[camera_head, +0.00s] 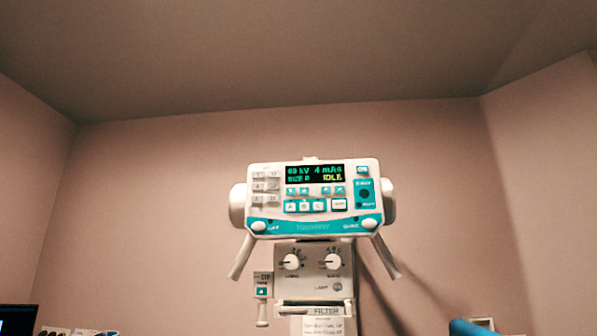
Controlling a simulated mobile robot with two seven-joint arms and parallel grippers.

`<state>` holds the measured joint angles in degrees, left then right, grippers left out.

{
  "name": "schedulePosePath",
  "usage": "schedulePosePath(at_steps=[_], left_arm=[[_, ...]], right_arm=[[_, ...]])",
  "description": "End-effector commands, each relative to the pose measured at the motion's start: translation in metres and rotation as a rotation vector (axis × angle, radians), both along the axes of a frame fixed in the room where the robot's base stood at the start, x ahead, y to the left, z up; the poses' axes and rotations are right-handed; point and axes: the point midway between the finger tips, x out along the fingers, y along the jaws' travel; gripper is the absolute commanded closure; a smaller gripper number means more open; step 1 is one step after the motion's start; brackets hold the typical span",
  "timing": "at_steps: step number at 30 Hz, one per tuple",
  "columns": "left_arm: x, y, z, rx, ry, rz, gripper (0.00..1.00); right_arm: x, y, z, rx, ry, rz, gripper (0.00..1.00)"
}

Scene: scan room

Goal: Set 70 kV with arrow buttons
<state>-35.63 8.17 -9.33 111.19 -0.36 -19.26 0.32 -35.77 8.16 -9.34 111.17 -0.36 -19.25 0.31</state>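The X-ray control panel (277,225) is a white and teal box at the middle right of the head view, facing me. Its dark display (315,173) shows green kV and mAs figures; the kV digits are blurred and look like 60 or 69, with 4 mAs beside them. Yellow text there reads IDLE. Below the display is a row of small teal arrow buttons: a left pair (297,191) under the kV side and a right pair (333,190) under the mAs side. Neither of my grippers is in view.
Under the panel is a white housing with two knobs (291,262) and a label reading FILTER. Slanted handles (241,257) flank it. A dark screen (17,319) is at the bottom left. A blue shape (468,327) shows at the bottom right.

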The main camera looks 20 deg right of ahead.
Motion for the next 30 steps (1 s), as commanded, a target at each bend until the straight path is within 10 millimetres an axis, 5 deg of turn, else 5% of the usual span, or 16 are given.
schedulePosePath(at_steps=[17, 30], left_arm=[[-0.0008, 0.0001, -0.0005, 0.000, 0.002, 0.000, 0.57], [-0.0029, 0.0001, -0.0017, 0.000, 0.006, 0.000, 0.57]], right_arm=[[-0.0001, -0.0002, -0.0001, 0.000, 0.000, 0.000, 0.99], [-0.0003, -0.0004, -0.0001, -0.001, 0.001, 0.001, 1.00]])
